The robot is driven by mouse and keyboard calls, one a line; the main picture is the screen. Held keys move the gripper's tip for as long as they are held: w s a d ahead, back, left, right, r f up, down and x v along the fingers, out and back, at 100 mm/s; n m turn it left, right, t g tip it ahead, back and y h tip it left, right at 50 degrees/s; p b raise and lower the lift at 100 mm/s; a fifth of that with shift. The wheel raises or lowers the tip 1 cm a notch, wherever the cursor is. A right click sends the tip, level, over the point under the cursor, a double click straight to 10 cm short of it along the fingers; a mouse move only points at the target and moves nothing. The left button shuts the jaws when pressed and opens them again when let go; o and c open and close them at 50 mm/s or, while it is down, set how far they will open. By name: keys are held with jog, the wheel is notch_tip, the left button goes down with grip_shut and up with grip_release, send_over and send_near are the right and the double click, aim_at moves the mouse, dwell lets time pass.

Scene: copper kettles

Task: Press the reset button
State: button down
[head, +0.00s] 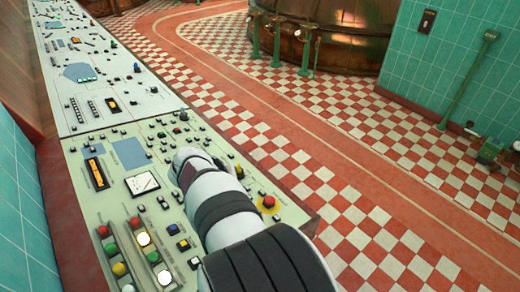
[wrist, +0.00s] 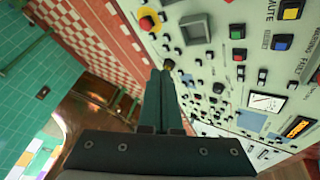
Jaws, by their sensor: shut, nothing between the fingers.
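The head view shows the same blue button (head: 183,244) and yellow button (head: 172,229) on the pale green console, left of my forearm. My gripper (wrist: 159,76) is shut and empty, its fingertips over the console near a small dark knob (wrist: 169,64). I cannot tell if they touch it. In the head view my wrist hides the fingers.
A red mushroom button on a yellow ring (head: 268,202) is right of my arm. Red, green, white and yellow round lamps (head: 143,239) are in the front left of the console. A gauge (head: 142,184) and many small knobs crowd the panel. The checkered floor (head: 300,130) lies right.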

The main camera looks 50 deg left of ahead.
aim_at(174, 230)
jog(key=s+a+f+n+y, duration=0.2)
jog(key=s+a+f+n, duration=0.2)
jog(key=s+a, duration=0.5)
jog(key=s, duration=0.4)
jog(key=shift+a+f+g+y, duration=0.25)
jog(key=shift+f+g+y, duration=0.05)
jog(key=shift+g, duration=0.1)
jog(key=shift+s+f, duration=0.3)
jog(key=shift+f, duration=1.15)
jog(key=shift+s+f, duration=0.3)
jog(key=shift+f, duration=1.1)
jog(key=shift+s+f, duration=0.3)
jog(key=shift+f, duration=1.15)
jog(key=shift+s+f, duration=0.1)
jog(key=shift+f, duration=0.3)
jog(key=shift+f, duration=0.35)
jog(key=shift+r, duration=0.75)
